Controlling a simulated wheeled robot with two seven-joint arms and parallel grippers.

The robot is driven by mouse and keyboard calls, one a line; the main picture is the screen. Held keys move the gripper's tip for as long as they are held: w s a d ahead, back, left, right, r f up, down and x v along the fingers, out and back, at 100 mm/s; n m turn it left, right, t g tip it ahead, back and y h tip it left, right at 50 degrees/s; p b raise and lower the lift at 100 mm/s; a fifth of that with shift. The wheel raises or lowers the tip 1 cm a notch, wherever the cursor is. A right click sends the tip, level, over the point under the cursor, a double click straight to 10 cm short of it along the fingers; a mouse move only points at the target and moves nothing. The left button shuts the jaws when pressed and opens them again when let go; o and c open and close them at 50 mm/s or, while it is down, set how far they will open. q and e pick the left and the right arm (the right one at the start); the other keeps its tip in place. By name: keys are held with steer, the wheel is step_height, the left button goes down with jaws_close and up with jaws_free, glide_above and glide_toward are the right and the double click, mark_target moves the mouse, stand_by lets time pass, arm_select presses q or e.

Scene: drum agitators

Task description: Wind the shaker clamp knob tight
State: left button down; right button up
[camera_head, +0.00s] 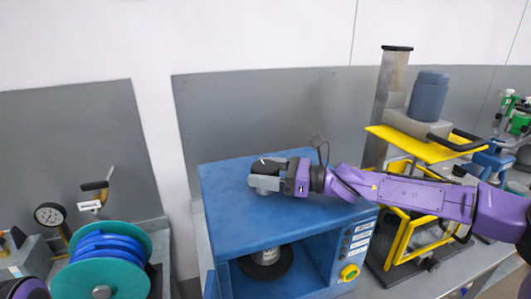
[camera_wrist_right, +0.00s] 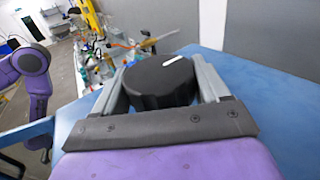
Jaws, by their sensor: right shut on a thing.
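The clamp knob (camera_wrist_right: 160,82) is round and black with a white mark on its top, seen in the right wrist view. My right gripper (camera_wrist_right: 162,88) is shut on it, with one grey finger against each side. In the head view my right gripper (camera_head: 266,178) is over the top of the blue shaker cabinet (camera_head: 228,205), and the knob is mostly hidden by the fingers. My left gripper is not in view; only a purple part of my left arm shows at the lower left.
A yellow knob (camera_head: 349,272) and labels are on the cabinet's front right. A yellow frame stand (camera_head: 440,150) with a blue-grey container (camera_head: 428,96) stands to the right, behind my right arm. A teal reel of blue hose (camera_head: 105,250) and a gauge (camera_head: 49,215) are at the left.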

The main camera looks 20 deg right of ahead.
steer(key=n+g+y, duration=0.1)
steer(key=g, duration=0.1)
steer(key=n+g+y, duration=0.1)
steer(key=n+g, duration=0.1)
steer(key=g, duration=0.1)
steer(key=shift+w+n+p, duration=0.1)
steer(key=shift+n+p, duration=0.2)
steer(key=shift+p, duration=0.05)
steer(key=shift+n+g+y, duration=0.3)
steer(key=shift+n+g, duration=1.6)
steer(key=shift+g, duration=1.1)
steer(key=shift+f+g, duration=0.1)
steer(key=shift+g, duration=0.3)
steer(key=o, duration=1)
steer(key=shift+c, duration=0.2)
steer(key=shift+a, duration=0.15)
